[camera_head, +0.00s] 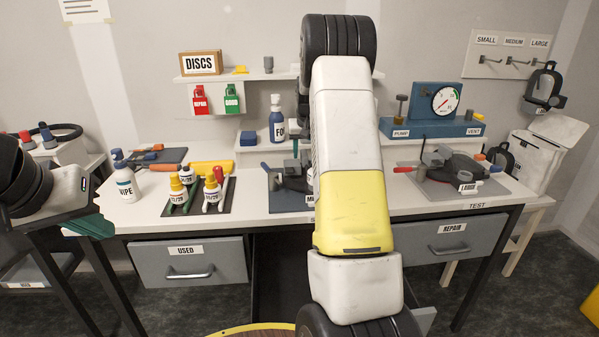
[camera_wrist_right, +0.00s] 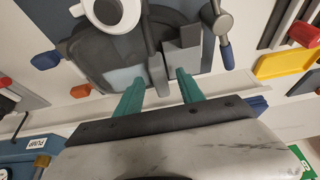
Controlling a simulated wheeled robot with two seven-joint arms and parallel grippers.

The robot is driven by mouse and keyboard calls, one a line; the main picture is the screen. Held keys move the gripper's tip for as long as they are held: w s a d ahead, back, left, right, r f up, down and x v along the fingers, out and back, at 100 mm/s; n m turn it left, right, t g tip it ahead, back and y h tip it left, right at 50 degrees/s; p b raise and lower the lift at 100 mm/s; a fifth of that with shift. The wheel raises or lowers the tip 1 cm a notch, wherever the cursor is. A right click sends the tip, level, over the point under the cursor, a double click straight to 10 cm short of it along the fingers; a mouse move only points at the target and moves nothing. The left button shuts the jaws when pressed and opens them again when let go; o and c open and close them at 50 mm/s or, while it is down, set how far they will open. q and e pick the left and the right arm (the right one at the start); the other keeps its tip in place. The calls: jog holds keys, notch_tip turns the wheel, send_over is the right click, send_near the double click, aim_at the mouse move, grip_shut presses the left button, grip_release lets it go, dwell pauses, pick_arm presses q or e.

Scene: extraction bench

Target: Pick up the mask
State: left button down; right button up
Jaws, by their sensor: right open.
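A dark mask (camera_head: 291,181) lies on the middle grey mat of the bench, partly hidden by my right arm, its label cut off. In the right wrist view a dark grey mask (camera_wrist_right: 90,50) with a pale visor part and a white ring lies beyond the fingertips. My right gripper (camera_wrist_right: 161,76) has teal fingers, open and apart, with grey block-like parts in line with the gap; I cannot tell whether they touch. Another dark mask (camera_head: 452,164) lies by a LARGE label. My left gripper (camera_head: 93,225) shows teal at the left; its opening is unclear.
A blue gauge unit (camera_head: 432,112) stands at the back right. A dark mask (camera_head: 545,86) hangs on the right wall. USED (camera_head: 188,262) and REPAIR (camera_head: 452,238) drawers are below.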

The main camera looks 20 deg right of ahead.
jog(key=shift+f, duration=0.1)
grip_shut()
jog(key=shift+w, duration=0.1)
dwell(1.2)
